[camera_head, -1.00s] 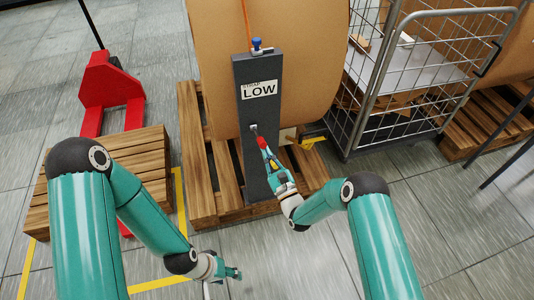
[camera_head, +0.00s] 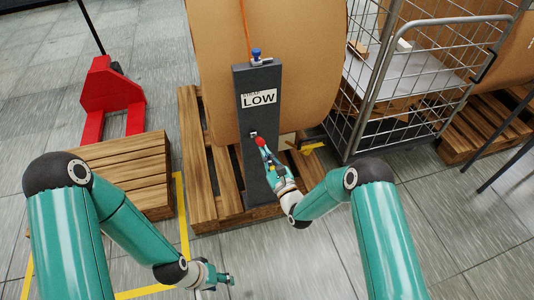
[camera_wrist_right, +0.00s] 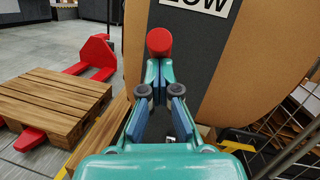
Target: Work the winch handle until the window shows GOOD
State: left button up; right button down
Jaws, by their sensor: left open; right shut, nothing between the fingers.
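The dark grey winch post (camera_head: 260,115) stands in front of a big brown roll. Its window (camera_head: 259,98) reads LOW; in the right wrist view the window (camera_wrist_right: 196,4) is cut off by the top edge. The winch handle's red knob (camera_head: 260,142) sits low on the post's front, and it shows as a red cylinder (camera_wrist_right: 159,42) in the right wrist view. My right gripper (camera_head: 265,151) is shut and empty, its tips (camera_wrist_right: 160,68) right at the knob; I cannot tell whether they touch. My left gripper (camera_head: 229,280) is open and empty, low over the floor.
The brown roll (camera_head: 310,60) rests on a wooden pallet (camera_head: 195,150). A wire cage trolley (camera_head: 385,90) stands close on the right. A red pallet jack (camera_head: 108,95) and another wooden pallet (camera_head: 130,170) are at left. A yellow part (camera_head: 312,147) juts beside the post. Floor at front is clear.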

jog(key=shift+r, duration=0.25)
